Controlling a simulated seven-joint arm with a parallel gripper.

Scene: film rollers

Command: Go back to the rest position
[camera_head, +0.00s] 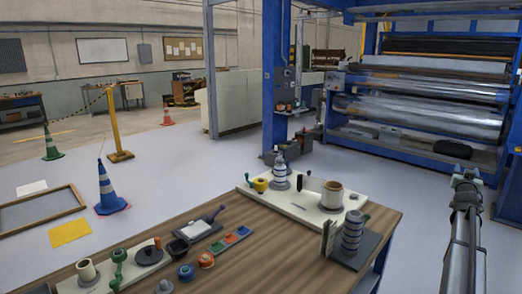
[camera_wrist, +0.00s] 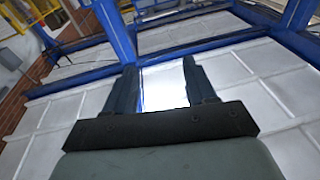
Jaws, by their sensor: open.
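My gripper (camera_head: 466,176) is raised at the right side of the head view, to the right of the wooden table and in front of the blue roller machine. In the wrist view my gripper (camera_wrist: 160,85) shows its two dark fingers apart with nothing between them. Only floor, wall and blue frame parts show beyond the fingers. My gripper touches nothing that I can see.
The wooden table (camera_head: 240,272) bears a white board (camera_head: 290,205) with rollers, and several small tools and parts. The blue machine (camera_head: 420,100) fills the back right. A blue cone (camera_head: 108,190) and a framed panel (camera_head: 40,212) are on the floor at left.

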